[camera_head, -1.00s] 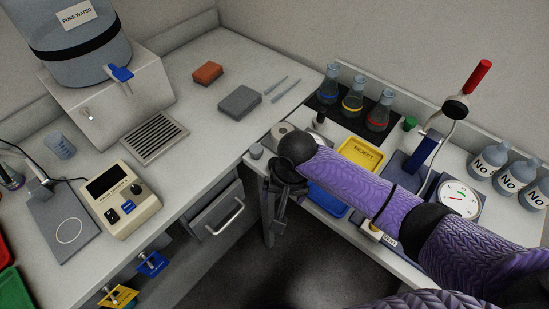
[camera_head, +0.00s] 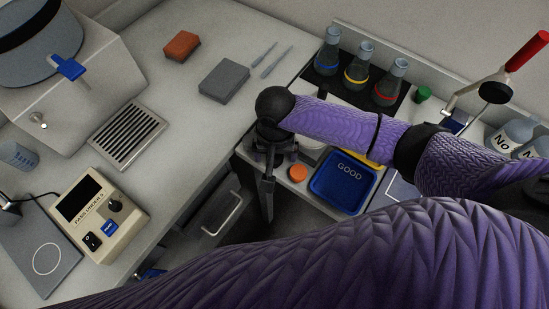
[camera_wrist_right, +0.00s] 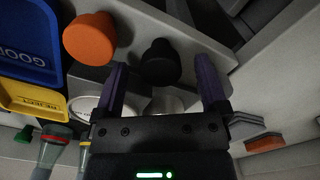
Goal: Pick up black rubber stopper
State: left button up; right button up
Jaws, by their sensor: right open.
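The black rubber stopper (camera_wrist_right: 160,62) stands in the right wrist view, between and slightly beyond the tips of my right gripper's two purple-lined fingers. My right gripper (camera_wrist_right: 162,82) is open, with a gap on each side of the stopper. In the head view my right gripper (camera_head: 268,190) hangs at the near left corner of the right-hand table, seen edge-on. The black stopper cannot be made out there, behind the gripper and wrist. My left gripper is not in view.
An orange stopper (camera_wrist_right: 90,38) stands close beside the black one, also visible in the head view (camera_head: 298,173). The blue GOOD tray (camera_head: 343,182) lies to its right. Several flasks (camera_head: 357,68) stand behind my arm. A drawer handle (camera_head: 222,214) is left of the gripper.

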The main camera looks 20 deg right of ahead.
jog(key=shift+f, duration=0.55)
jog(key=shift+r, duration=0.1)
jog(key=shift+c, duration=0.9)
grip_shut()
notch_tip(320, 180, up, 10)
jog(key=p, duration=0.4)
notch_tip(320, 180, up, 4)
jog(key=p, duration=0.5)
jog(key=shift+f+p, duration=0.2)
jog(key=shift+p, duration=0.1)
